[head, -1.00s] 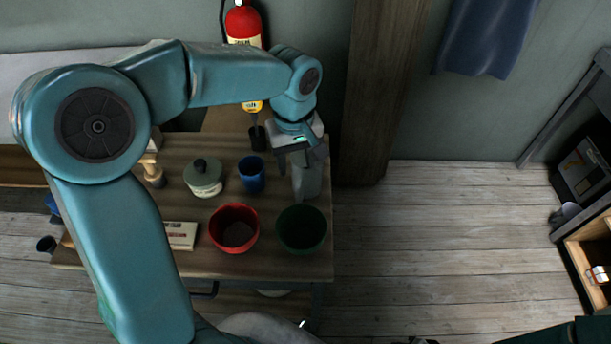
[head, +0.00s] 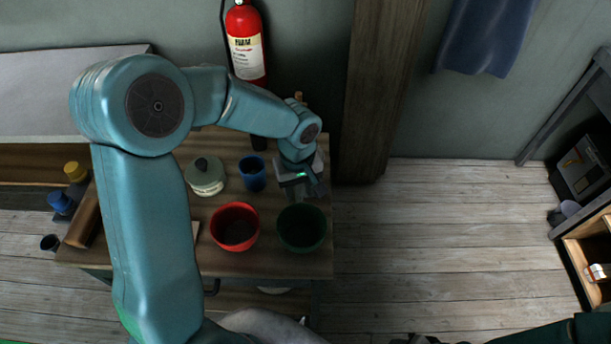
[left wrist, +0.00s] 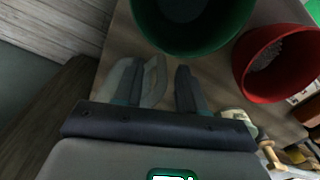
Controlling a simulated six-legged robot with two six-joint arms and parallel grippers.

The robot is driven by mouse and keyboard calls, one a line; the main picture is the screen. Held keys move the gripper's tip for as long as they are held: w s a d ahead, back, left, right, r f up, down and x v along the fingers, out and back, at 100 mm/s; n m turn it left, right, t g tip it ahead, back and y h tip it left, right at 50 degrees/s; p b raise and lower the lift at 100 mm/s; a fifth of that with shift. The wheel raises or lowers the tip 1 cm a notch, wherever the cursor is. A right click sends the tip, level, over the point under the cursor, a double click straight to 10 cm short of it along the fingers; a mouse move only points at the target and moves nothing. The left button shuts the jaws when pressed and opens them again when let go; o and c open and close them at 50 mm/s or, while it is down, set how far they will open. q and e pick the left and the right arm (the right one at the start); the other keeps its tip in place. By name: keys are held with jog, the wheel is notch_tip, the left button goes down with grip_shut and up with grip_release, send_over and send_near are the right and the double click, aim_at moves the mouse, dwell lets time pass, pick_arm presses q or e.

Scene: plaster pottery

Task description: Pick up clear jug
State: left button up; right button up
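The clear jug (left wrist: 154,78) shows in the left wrist view as a pale, see-through grey shape between the fingers, closer to the left-hand finger. In the head view it is mostly hidden under my left gripper (head: 301,192), at the table's right end behind the green bowl.
A green bowl (head: 302,228) stands just in front of the jug, with a red bowl (head: 235,227) to its left. A blue cup (head: 252,173) and a lidded pot (head: 205,176) stand farther left. A wooden post (head: 372,100) rises behind the table's right end.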

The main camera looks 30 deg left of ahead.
pick_arm(q)
jog(key=shift+w, duration=0.1)
grip_shut()
jog(key=shift+r, duration=0.1)
notch_tip(320, 180, up, 20)
dwell(1.0)
dwell(1.1)
